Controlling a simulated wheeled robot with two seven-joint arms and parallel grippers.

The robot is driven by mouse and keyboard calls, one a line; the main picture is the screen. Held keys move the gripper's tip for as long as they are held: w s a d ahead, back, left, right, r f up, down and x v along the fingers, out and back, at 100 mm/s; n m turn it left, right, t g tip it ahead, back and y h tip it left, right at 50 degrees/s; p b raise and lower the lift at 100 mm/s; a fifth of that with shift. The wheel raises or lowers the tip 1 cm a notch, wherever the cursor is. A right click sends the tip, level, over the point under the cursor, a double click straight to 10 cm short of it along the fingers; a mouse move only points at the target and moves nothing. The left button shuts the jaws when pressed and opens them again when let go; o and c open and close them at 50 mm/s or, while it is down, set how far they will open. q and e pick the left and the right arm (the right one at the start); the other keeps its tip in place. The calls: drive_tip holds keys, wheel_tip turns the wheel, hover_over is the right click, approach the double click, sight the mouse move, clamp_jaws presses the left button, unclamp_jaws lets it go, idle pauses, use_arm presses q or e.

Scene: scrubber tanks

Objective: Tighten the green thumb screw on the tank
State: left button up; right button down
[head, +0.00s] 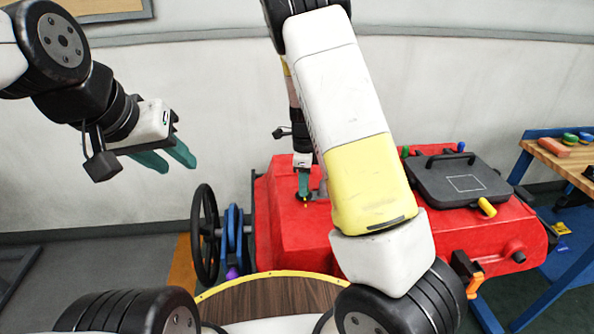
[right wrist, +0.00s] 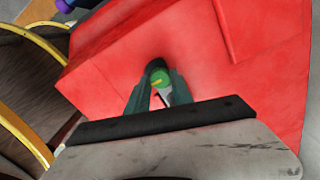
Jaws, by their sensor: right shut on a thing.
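The red tank (head: 290,225) stands in front of me and also fills much of the right wrist view (right wrist: 215,85). In the right wrist view, the green thumb screw (right wrist: 160,77), with a small yellow mark, sits on the tank between the fingertips of my right gripper (right wrist: 159,88). That gripper is shut on it, pointing down at the tank's top in the head view (head: 304,194). There the screw is mostly hidden by the fingers. My left gripper (head: 168,160) is open and empty, raised in the air left of the tank.
A dark lid (head: 455,180) with a handle lies on the tank's right part, with a yellow knob (head: 487,206) at its edge. A black handwheel (head: 204,235) stands left of the tank. A wooden workbench (head: 560,155) is at far right.

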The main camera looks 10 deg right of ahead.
drive_tip(key=shift+w+r, duration=0.1)
drive_tip(key=shift+w, duration=0.05)
drive_tip(key=c, duration=1.3)
unclamp_jaws()
drive_tip(key=shift+c, duration=0.2)
drive_tip(key=shift+o, duration=1.2)
wheel_tip(320, 180, up, 7)
drive_tip(key=shift+r, duration=0.35)
